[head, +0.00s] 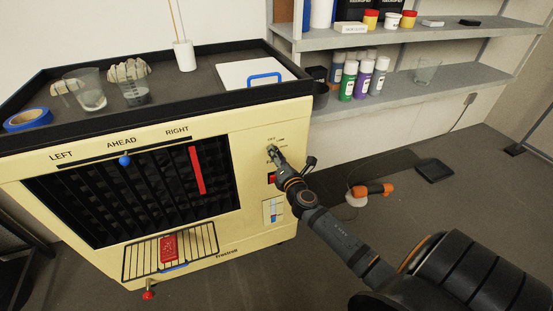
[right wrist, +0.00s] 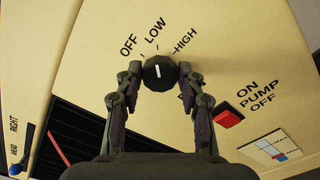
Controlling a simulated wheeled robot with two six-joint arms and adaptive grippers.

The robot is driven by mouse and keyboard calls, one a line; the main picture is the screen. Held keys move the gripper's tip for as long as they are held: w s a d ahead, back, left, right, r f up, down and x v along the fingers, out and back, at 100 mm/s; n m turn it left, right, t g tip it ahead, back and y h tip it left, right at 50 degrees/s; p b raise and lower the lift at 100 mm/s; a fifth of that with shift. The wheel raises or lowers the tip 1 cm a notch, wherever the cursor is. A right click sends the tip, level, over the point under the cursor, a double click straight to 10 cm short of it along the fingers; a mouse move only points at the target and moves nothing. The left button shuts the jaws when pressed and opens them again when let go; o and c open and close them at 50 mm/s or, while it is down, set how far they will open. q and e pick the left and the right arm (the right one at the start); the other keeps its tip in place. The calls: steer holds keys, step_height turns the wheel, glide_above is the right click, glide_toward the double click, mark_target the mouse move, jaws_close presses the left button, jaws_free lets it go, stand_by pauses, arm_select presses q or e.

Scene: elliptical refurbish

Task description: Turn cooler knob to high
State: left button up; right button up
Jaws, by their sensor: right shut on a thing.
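The cooler (head: 250,200) is a cream box with a black louvred front, at the left of the head view. Its round dark knob (right wrist: 158,72) shows in the right wrist view, with OFF, LOW and HIGH printed around it. The white line on the knob stands nearly upright in that view, in line with the LOW mark. My right gripper (head: 273,153) reaches the upper right of the front panel. In the right wrist view its fingers (right wrist: 159,76) are on either side of the knob, shut on it. My left gripper is not in view.
A red pump switch (right wrist: 229,117) sits beside the knob. The cooler's top tray (head: 215,85) holds cups, blue tape (head: 28,119) and a white lid with a blue handle. A grey shelf (head: 400,100) with bottles stands behind. An orange-handled tool (head: 372,190) lies on the floor.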

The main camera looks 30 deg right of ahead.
arm_select(q)
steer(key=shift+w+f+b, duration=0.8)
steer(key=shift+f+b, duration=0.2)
steer(key=shift+b, duration=0.2)
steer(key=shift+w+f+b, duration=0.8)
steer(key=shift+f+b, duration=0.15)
steer(key=shift+b, duration=0.25)
arm_select(e)
steer(key=shift+d+f+m, duration=0.1)
steer(key=shift+f+m, duration=0.05)
steer(key=shift+m, duration=2.3)
steer(key=shift+f+m, duration=0.1)
steer(key=shift+m, duration=2.35)
steer(key=o, duration=1.2)
steer(key=shift+r, duration=0.1)
steer(key=v, duration=1.2)
